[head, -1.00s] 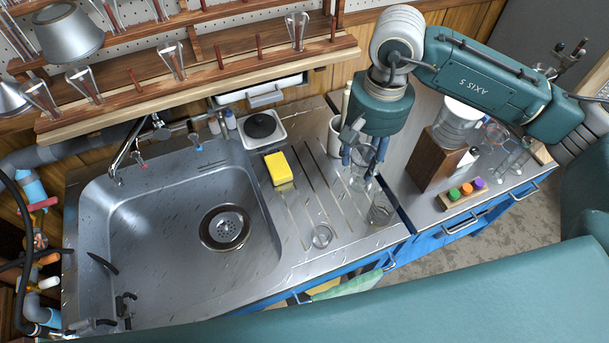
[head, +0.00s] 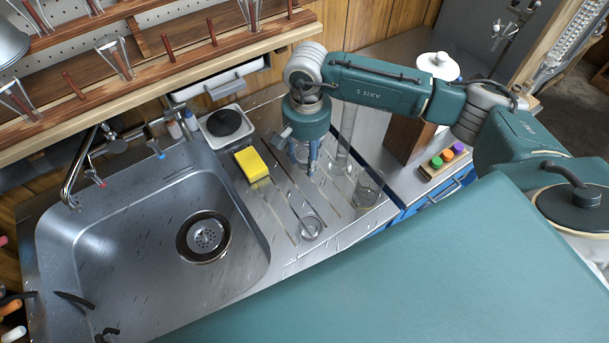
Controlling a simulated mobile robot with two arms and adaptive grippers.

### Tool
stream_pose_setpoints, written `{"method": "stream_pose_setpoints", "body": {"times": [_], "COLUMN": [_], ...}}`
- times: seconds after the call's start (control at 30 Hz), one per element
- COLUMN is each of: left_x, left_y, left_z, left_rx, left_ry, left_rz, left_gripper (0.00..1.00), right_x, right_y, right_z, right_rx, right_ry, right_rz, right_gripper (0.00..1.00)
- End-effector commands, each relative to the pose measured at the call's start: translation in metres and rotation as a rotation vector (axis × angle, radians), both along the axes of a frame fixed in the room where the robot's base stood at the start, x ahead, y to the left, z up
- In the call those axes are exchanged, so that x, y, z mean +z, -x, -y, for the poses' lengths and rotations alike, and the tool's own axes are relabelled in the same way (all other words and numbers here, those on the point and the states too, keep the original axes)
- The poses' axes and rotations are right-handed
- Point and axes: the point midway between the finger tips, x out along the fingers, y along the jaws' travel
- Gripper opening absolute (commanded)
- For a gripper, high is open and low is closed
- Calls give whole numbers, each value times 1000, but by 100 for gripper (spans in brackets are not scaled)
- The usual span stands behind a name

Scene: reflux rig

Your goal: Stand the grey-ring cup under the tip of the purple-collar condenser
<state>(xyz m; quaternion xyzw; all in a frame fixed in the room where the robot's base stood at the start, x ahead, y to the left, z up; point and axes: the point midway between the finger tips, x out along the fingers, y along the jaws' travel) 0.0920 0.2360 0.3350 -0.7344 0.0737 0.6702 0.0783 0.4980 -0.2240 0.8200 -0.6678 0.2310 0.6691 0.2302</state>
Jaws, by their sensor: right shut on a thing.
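My right gripper (head: 305,170) points down over the ribbed drainboard, beside the yellow sponge. Its fingers are shut on a clear glass vessel (head: 300,152), mostly hidden by the fingers and wrist. I cannot make out a grey ring on it. A small clear glass (head: 311,228) stands on the drainboard near the sink, and a larger clear beaker (head: 366,188) stands to its right. I cannot tell a ring colour on either. A coiled glass condenser (head: 572,45) shows at the upper right; no purple collar or tip can be made out. My left gripper is not in view.
A tall glass cylinder (head: 346,135) stands close right of the gripper. The yellow sponge (head: 251,164) and hotplate (head: 224,122) are left of it. A brown wooden block (head: 405,138) and coloured stoppers (head: 446,155) stand right. The sink (head: 140,265) is empty near its drain.

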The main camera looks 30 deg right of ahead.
Motion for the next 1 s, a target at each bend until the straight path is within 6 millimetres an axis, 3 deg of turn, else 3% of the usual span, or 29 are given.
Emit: {"method": "stream_pose_setpoints", "body": {"times": [0.17, 0.47, 0.9, 1.0], "left_x": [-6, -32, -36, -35], "left_y": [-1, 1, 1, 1], "left_z": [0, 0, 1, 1], "left_rx": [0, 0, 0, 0], "left_ry": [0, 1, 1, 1], "left_rz": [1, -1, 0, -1], "left_gripper": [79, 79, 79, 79], "right_x": [-12, -61, -66, -64], "right_y": [1, 5, 4, 4], "right_z": [0, 2, 2, 2], "right_rx": [3, 16, 18, 18], "right_ry": [-1, 0, 0, 0], "right_rz": [-1, -2, 0, 0], "right_gripper": [32, 32, 32, 57]}}
